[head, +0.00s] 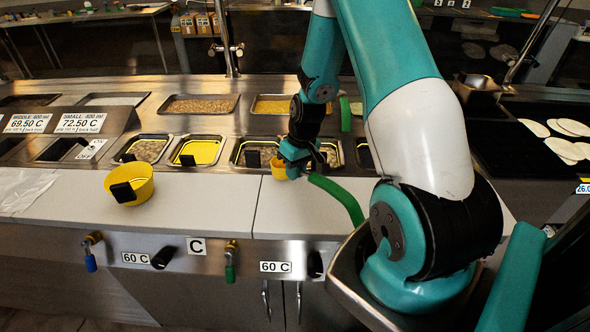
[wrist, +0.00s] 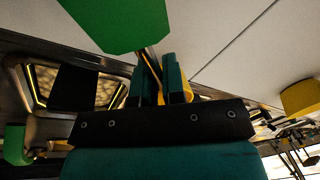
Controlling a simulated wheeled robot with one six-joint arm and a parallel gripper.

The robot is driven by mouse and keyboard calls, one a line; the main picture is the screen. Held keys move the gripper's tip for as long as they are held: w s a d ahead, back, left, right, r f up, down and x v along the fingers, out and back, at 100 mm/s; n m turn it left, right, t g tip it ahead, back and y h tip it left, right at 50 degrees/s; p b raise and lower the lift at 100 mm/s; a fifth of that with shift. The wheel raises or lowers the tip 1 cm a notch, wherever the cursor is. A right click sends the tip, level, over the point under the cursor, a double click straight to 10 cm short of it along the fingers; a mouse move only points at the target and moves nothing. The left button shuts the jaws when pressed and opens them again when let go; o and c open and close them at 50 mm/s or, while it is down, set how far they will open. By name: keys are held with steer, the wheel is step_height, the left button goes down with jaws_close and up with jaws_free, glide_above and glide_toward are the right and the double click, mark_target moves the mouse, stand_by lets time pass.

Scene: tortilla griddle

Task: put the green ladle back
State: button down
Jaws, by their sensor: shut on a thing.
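The green ladle shows in the head view as a long green handle (head: 338,196) slanting down to the right from my gripper (head: 300,168), above the white counter. My gripper is shut on the ladle near the inner end of that handle. In the wrist view, the broad green handle (wrist: 115,20) fills the top, and a thin stem runs from it to the fingers (wrist: 160,84). A small orange-yellow piece (head: 278,169) shows left of the gripper; whether it belongs to the ladle, I cannot tell. The ladle's bowl is not clearly seen.
A yellow bowl (head: 130,186) with a black clip stands on the counter at left. Steel food wells, one yellow inside (head: 197,152), line the counter behind. Another green handle (head: 345,112) stands behind my gripper. The counter between bowl and gripper is clear.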

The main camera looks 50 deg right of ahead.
steer(key=shift+f, duration=0.2)
steer(key=c, duration=1.2)
jaws_free()
steer(key=shift+f, duration=0.1)
step_height(320, 180, up, 11)
steer(key=d+b, duration=0.2)
steer(key=s+a+r+n, duration=0.15)
steer(key=a+r, duration=0.45)
steer(key=a, duration=0.6)
steer(key=s+a+r+n, duration=0.2)
steer(key=s+a, duration=0.3)
steer(key=a, duration=0.1)
steer(key=s+a+r+n+y, duration=0.1)
steer(key=s+a+r+n, duration=0.1)
steer(key=s+a, duration=0.4)
steer(key=s+a+r+n+g+y, duration=0.1)
steer(key=s+a+r+n, duration=0.1)
steer(key=s+a, duration=0.3)
steer(key=shift+s+a+r+n, duration=0.1)
steer(key=shift+a+r+n, duration=0.1)
steer(key=shift+a, duration=0.4)
steer(key=shift+s+a+r+n, duration=0.1)
steer(key=shift+a+r+n, duration=0.05)
steer(key=shift+a, duration=0.45)
